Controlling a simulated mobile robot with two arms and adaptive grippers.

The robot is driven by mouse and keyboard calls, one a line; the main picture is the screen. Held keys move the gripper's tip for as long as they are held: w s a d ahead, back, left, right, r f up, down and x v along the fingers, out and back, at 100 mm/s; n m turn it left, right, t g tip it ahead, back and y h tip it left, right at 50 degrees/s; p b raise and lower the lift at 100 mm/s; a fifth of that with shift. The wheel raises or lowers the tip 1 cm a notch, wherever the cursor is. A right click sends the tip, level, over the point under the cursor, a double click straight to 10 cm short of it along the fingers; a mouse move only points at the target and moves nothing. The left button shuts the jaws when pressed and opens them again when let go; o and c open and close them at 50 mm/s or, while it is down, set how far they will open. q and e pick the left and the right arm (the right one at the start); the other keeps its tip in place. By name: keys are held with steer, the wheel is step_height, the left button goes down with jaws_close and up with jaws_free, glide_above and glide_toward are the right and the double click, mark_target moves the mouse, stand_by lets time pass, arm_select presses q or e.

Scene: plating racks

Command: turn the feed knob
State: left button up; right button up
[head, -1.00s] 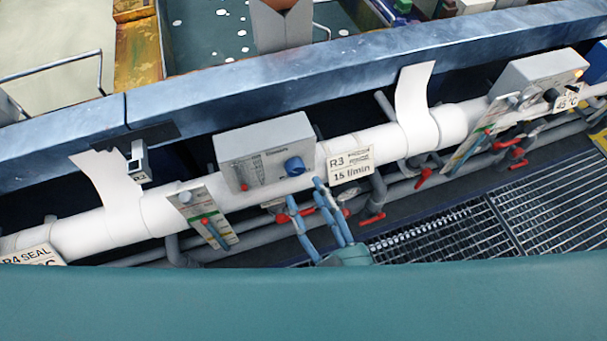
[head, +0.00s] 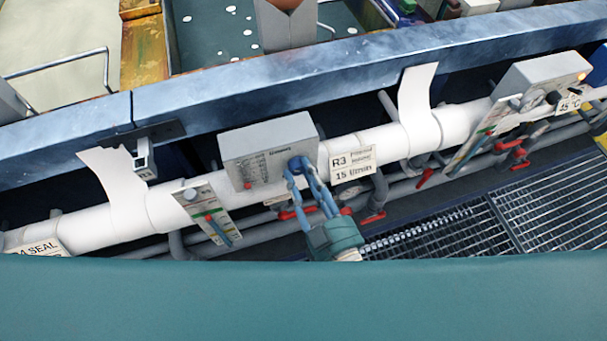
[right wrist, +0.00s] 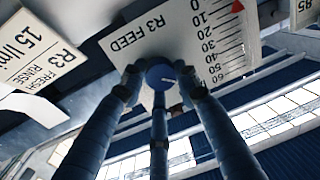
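The feed knob (right wrist: 160,76) is a round blue knob with a white mark, on a pale panel (right wrist: 165,32) lettered "R3 FEED". The panel has a scale from 0 to 60 and a red triangle near its low end. In the head view this is the grey box (head: 258,147) on the white pipe. My right gripper (head: 298,166) reaches up to the box from below. In the right wrist view its fingertips lie at both sides of the knob and appear closed on it. The fingers mostly hide the knob in the head view. My left gripper is not in view.
An "R3 15 l/min" label (head: 352,163) hangs right of the box. A slanted gauge plate (head: 210,216) is on its left. Red-handled valves (head: 373,217) sit below the pipe. A second grey box (head: 535,80) is at the right. A blue tank edge (head: 330,75) runs behind.

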steer(key=shift+n+p, duration=0.3)
steer(key=shift+p, duration=0.1)
steer(key=shift+s+f, duration=0.1)
steer(key=shift+f, duration=0.15)
steer(key=o, duration=1.2)
steer(key=shift+c, duration=0.2)
steer(key=shift+r, duration=0.1)
steer(key=v, duration=1.2)
